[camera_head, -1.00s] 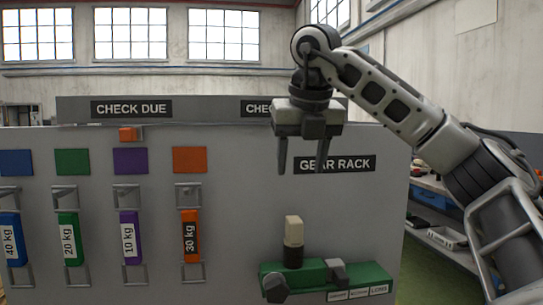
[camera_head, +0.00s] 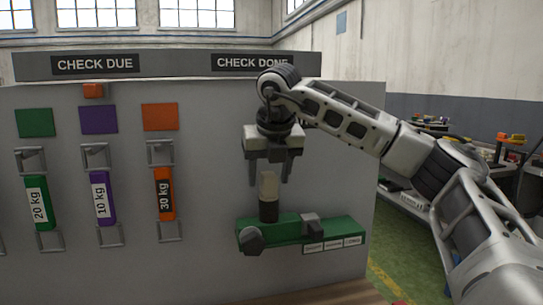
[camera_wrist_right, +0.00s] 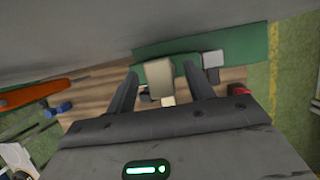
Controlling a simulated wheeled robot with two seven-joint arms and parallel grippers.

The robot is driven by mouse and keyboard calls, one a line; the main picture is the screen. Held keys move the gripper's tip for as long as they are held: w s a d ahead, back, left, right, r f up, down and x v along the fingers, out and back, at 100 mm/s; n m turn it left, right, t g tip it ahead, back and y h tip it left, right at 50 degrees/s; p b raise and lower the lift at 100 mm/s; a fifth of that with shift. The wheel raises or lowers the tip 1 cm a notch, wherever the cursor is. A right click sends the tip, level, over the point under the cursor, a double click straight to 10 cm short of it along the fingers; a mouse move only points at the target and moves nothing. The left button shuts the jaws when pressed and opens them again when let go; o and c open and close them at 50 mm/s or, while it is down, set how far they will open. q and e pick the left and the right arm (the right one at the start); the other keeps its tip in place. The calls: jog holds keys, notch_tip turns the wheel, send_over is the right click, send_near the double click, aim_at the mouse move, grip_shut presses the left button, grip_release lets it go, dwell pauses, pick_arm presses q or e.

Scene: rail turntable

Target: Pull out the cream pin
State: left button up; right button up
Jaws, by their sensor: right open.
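The cream pin (camera_head: 269,186) stands upright in a dark collar (camera_head: 268,211) on top of the green gear rack block (camera_head: 290,232). My right gripper (camera_head: 269,182) points down with its two fingers open, one on each side of the pin's upper part. In the right wrist view the pin (camera_wrist_right: 159,76) shows between the open fingers (camera_wrist_right: 160,85), with gaps on both sides. I cannot tell from the head view how far the fingers are in depth from the pin. My left gripper is not in view.
A grey panel (camera_head: 215,150) stands behind the block. Labelled weights hang on it to the left, including an orange 30 kg one (camera_head: 165,193) and a purple 10 kg one (camera_head: 101,198). Grey knobs (camera_head: 251,240) sit on the block.

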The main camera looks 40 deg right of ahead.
jog(key=shift+w+d+f, duration=0.1)
jog(key=shift+w+f, duration=0.05)
jog(key=shift+f, duration=0.3)
grip_shut()
jog(key=shift+r+p, duration=0.55)
jog(key=shift+r, duration=0.25)
dwell(0.3)
